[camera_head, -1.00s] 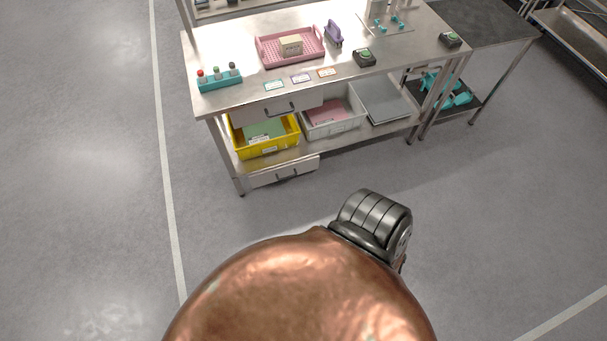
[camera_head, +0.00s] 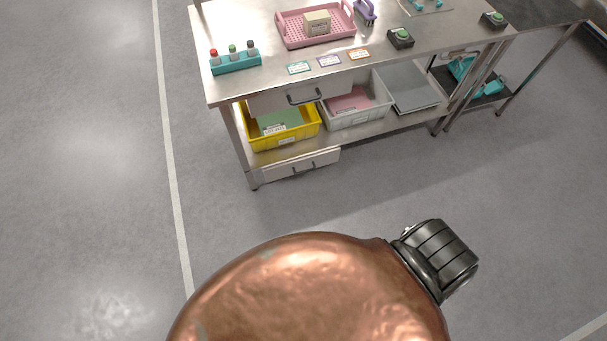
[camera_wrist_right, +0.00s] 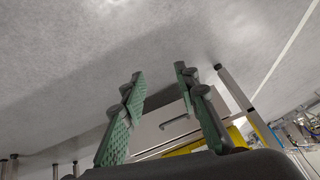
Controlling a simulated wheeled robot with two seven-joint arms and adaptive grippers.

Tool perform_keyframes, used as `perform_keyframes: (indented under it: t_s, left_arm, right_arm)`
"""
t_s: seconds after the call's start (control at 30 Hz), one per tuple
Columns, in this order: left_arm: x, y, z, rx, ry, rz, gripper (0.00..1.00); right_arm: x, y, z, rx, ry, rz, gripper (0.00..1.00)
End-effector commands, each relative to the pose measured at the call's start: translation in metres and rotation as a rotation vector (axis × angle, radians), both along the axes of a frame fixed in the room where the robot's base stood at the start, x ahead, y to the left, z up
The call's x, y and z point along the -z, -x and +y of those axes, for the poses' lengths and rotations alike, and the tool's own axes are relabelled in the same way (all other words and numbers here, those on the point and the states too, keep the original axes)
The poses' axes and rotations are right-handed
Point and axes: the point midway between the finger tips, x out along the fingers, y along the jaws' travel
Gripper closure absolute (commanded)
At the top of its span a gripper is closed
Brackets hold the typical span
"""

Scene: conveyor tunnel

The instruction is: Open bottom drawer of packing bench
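The packing bench (camera_head: 230,90) stands at the top of the head view. Its bottom drawer (camera_head: 325,160) is a pale front with a dark bar handle, low under the lower shelf near the left leg; it looks shut. In the right wrist view, which appears upside down, the bottom drawer (camera_wrist_right: 150,132) and its handle (camera_wrist_right: 173,124) show beyond and between the fingers. My right gripper (camera_wrist_right: 160,76) has green-padded fingers spread wide with nothing between them. It is apart from the handle. Neither gripper shows in the head view; my left gripper is not visible.
An upper drawer (camera_head: 270,103) with a handle sits under the tabletop. The lower shelf holds a yellow bin (camera_head: 254,138) and a grey bin (camera_head: 378,108). A dark side table (camera_head: 545,18) stands at right. Floor (camera_head: 370,190) before the bench is clear.

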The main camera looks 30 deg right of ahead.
Motion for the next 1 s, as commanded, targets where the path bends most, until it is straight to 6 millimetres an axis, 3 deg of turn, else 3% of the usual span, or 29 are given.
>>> perform_keyframes:
  t_s: [0.03, 0.2, 0.3, 0.5, 0.8, 1.0]
  left_arm:
    - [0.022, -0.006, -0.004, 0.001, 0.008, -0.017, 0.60]
    - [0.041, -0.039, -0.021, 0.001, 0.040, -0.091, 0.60]
    - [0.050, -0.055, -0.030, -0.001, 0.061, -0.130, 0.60]
    - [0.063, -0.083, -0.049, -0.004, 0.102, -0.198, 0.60]
    - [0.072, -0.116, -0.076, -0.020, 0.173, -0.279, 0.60]
    - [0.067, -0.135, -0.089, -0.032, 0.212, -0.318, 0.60]
  right_arm:
    - [0.020, -0.029, 0.002, 0.051, -0.030, -0.058, 0.71]
    - [0.027, -0.122, -0.001, 0.239, -0.139, -0.261, 0.71]
    - [0.030, -0.170, -0.006, 0.347, -0.206, -0.374, 0.71]
    - [0.038, -0.247, -0.019, 0.567, -0.349, -0.579, 0.71]
    - [0.066, -0.324, -0.049, 0.909, -0.567, -0.834, 0.71]
    - [0.088, -0.349, -0.066, 1.107, -0.686, -0.952, 0.71]
